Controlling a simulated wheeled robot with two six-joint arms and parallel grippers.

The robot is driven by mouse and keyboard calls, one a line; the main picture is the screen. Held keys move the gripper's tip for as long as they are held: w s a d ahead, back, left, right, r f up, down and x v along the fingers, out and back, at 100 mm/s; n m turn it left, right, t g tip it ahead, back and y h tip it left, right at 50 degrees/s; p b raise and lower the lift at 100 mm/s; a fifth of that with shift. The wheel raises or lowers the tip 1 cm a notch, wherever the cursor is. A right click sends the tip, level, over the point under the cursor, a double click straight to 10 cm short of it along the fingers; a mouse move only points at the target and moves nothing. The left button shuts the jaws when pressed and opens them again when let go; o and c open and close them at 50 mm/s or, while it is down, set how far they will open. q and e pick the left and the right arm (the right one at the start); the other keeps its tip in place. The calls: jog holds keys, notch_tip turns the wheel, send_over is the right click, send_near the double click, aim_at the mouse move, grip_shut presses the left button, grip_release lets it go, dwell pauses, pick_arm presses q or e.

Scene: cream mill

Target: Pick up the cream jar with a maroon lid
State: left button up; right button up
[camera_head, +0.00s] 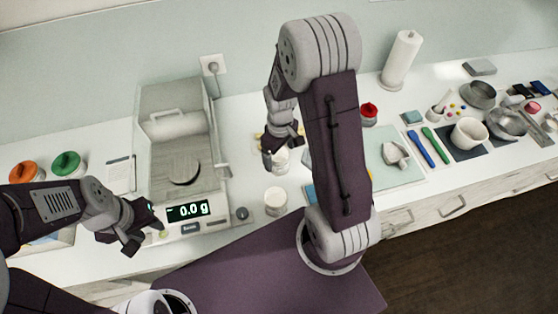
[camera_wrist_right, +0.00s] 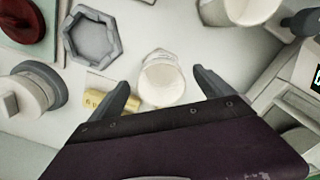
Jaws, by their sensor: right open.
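A jar with a red, knobbed lid (camera_head: 369,112) stands right of my raised right arm in the head view. A dark red round lid (camera_wrist_right: 22,18) is cut by the top left corner of the right wrist view; I cannot tell whether it is the same jar. My right gripper (camera_head: 283,150) is open over a small whitish jar (camera_head: 281,160). In the right wrist view that jar (camera_wrist_right: 162,80) shows between and beyond the fingers (camera_wrist_right: 165,92), with no maroon visible on it. My left gripper (camera_head: 138,232) is open and empty at the scale's front left corner.
A second white jar (camera_head: 275,201) stands nearer the counter front. The scale (camera_head: 188,211) reads 0.0 g within a draft shield. A hexagonal grey dish (camera_wrist_right: 95,38) and yellow piece (camera_wrist_right: 108,102) lie near the right gripper. My right arm hides part of the counter.

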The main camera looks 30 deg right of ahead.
aim_at(279, 161)
jog(key=shift+w+d+f, duration=0.1)
jog(key=shift+d+f, duration=0.1)
jog(key=f, duration=0.4)
jog(key=shift+s+a+f+p, duration=0.25)
jog(key=shift+s+a+p, duration=0.05)
jog(key=shift+a+p, duration=0.1)
jog(key=shift+w+d+f, duration=0.15)
jog(key=shift+d+f, duration=0.05)
jog(key=shift+f, duration=0.05)
jog(key=c, duration=1.4)
